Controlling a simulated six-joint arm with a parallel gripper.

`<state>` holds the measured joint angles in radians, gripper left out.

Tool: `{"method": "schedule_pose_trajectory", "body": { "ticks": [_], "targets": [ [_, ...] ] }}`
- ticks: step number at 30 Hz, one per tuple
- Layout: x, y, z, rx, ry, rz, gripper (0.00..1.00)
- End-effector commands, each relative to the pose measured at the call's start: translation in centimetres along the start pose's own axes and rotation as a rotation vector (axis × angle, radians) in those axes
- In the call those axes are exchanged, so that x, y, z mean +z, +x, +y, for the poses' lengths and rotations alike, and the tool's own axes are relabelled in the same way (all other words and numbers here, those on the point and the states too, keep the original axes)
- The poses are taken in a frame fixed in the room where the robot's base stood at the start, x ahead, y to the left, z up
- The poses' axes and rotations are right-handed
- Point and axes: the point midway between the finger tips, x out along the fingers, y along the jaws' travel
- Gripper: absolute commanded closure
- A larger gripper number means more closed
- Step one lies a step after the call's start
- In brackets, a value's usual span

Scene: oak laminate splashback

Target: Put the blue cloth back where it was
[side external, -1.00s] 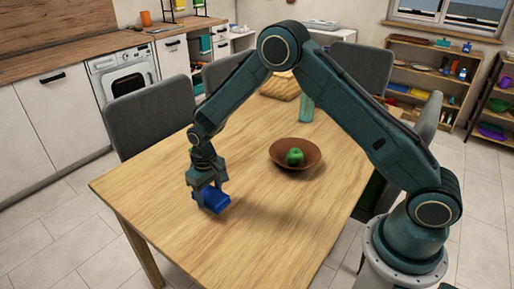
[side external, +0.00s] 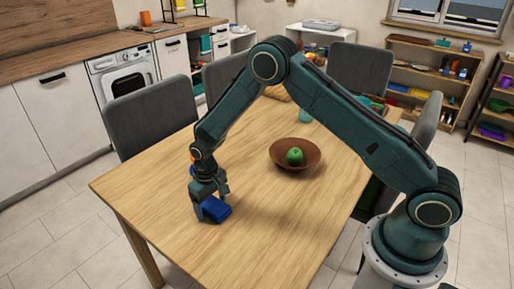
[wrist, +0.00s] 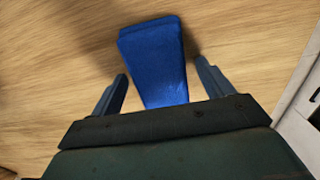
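The blue cloth (side external: 217,209) is a folded, block-like bundle at the near left part of the wooden table. In the wrist view the cloth (wrist: 155,55) lies between and beyond my fingers, its narrower end toward the palm. My gripper (wrist: 161,68) is open, with a visible gap between each finger and the cloth. In the side view my gripper (side external: 211,202) is low over the table at the cloth and hides part of it.
A brown bowl (side external: 281,160) with a green apple (side external: 295,156) stands to the right on the table (side external: 250,235). Grey chairs (side external: 152,118) line the far side. The near tabletop is clear.

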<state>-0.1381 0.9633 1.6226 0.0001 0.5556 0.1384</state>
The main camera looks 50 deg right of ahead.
Motion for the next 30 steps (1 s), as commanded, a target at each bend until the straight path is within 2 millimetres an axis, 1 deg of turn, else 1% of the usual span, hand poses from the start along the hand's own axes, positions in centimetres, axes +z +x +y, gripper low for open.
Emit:
{"method": "schedule_pose_trajectory", "body": {
  "ticks": [10, 16, 20, 23, 30],
  "targets": [
    [0.0, -0.2, 0.0, 0.0, 0.0, 0.001, 0.21],
    [0.0, -1.2, 0.0, 0.0, 0.0, 0.001, 0.21],
    [-0.1, -2.6, 0.0, 0.0, 0.0, 0.003, 0.21],
    [-0.1, -4.0, 0.0, -0.001, 0.0, 0.004, 0.21],
    [-0.1, -8.0, 0.0, -0.001, 0.0, 0.004, 0.21]
  ]
}}
